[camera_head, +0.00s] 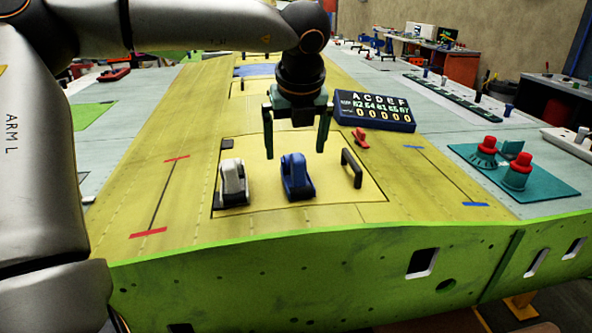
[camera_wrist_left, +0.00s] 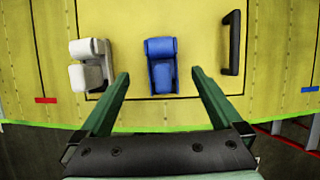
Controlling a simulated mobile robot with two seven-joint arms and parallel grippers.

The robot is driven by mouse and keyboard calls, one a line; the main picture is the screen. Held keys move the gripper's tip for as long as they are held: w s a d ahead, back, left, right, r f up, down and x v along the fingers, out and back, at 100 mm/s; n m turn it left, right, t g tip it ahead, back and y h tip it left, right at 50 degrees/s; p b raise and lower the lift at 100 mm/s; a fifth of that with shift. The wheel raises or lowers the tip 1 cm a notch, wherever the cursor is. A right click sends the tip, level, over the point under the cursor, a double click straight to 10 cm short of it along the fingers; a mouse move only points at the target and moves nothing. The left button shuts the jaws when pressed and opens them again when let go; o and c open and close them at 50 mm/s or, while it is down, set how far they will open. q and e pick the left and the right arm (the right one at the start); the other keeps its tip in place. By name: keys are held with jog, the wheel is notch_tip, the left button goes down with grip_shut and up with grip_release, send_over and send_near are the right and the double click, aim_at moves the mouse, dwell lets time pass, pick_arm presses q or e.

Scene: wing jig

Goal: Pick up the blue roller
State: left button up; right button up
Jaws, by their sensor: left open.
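The blue roller (camera_head: 297,178) stands on the yellow wing panel, right of a white roller (camera_head: 233,182). In the left wrist view the blue roller (camera_wrist_left: 162,66) lies ahead of and between the two fingers, nearer the right one. My left gripper (camera_head: 296,148) is open and empty, with its fingers pointing down above the panel. In the left wrist view its green fingers (camera_wrist_left: 160,88) are spread wide and do not touch the blue roller. The white roller (camera_wrist_left: 91,65) is just beyond the left fingertip. My right gripper is not in view.
A black handle (camera_head: 351,168) stands on the panel right of the blue roller. A dark blue display box (camera_head: 374,111) and a small red object (camera_head: 361,137) lie behind it. A teal mat (camera_head: 540,188) with red knobs is at right. The green wing edge (camera_head: 300,275) runs along the front.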

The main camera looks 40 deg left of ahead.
pick_arm(q)
jog(key=shift+x, duration=0.95)
jog(key=shift+w+p+x, duration=0.15)
jog(key=shift+p+x, duration=0.3)
jog(key=shift+x, duration=0.9)
jog(key=shift+w+p+x, duration=0.1)
jog(key=shift+p+x, duration=0.35)
jog(key=shift+x, duration=0.9)
jog(key=shift+a+r, duration=0.1)
jog(key=shift+c, duration=0.2)
jog(key=shift+r, duration=0.1)
grip_shut()
